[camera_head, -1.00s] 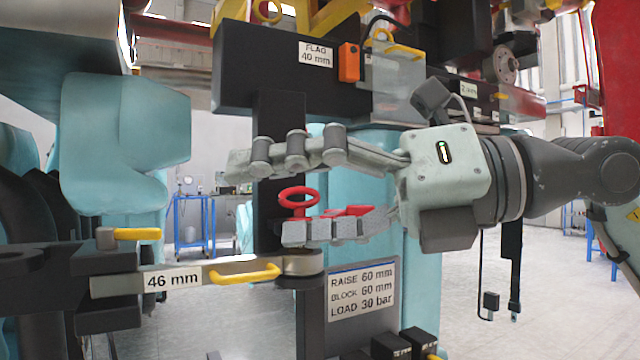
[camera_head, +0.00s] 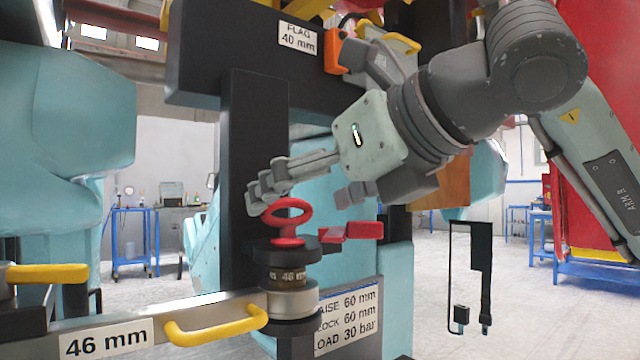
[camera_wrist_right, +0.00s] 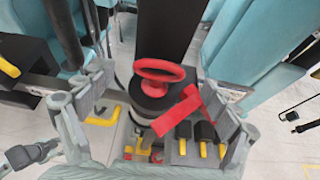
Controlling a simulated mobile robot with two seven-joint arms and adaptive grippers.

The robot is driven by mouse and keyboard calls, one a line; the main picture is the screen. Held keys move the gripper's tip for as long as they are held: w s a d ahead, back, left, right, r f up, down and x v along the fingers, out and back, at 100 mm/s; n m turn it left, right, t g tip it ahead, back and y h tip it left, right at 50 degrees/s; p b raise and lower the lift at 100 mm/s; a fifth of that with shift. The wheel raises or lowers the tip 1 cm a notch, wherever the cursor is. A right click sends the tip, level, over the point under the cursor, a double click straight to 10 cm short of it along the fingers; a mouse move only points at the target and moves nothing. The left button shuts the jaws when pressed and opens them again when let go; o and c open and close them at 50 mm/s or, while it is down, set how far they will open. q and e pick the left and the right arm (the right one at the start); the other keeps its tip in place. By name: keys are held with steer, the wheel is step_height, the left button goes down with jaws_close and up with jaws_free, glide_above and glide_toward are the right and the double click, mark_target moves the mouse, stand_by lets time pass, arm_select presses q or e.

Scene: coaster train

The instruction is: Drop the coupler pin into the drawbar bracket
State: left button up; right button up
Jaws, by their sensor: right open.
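In the right wrist view the ring (camera_wrist_right: 158,70) lies between the spread fingers (camera_wrist_right: 160,95), apart from both. My left gripper is out of view.
A red tab (camera_head: 350,231) sticks out right of the pin. A bar labelled 46 mm (camera_head: 160,318) with a yellow handle (camera_head: 215,327) runs left. A black upright (camera_head: 240,170) stands close behind. A load plate (camera_head: 348,312) is below right. Open floor lies at right.

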mark_target(292, 206)
steer(key=shift+x, duration=1.95)
steer(key=shift+c, duration=0.6)
steer(key=c, duration=1.4)
steer(key=shift+r, duration=0.1)
steer(key=shift+c, duration=0.4)
